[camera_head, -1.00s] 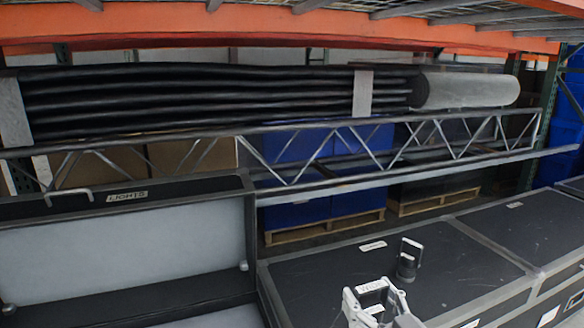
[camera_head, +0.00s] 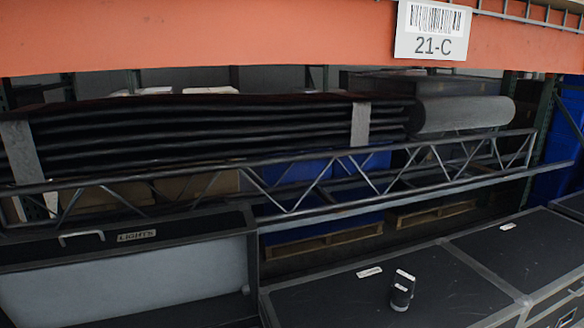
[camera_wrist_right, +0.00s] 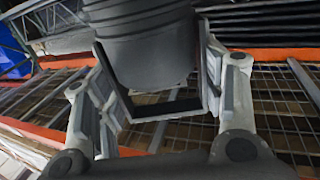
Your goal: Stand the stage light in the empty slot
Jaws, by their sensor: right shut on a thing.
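The stage light (camera_wrist_right: 150,45) is a dark grey ribbed cylinder in a U-shaped bracket, seen close up in the right wrist view. My right gripper (camera_wrist_right: 158,85) is shut on it, one finger on each side; the light's top end is cut off by the frame edge. In the head view, the case labelled LIGHTS (camera_head: 136,236) stands open at lower left, with a grey panel inside its raised lid. Its slots are below the frame and hidden. My right gripper and the held light are out of the head view. My left gripper is in neither view.
A small black cylinder in a pale bracket (camera_head: 402,291) stands on a closed black case (camera_head: 345,305) at lower right. A metal truss (camera_head: 330,208) and long black rolls (camera_head: 220,140) lie behind. An orange shelf beam (camera_head: 250,40) with a 21-C label (camera_head: 433,30) crosses above.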

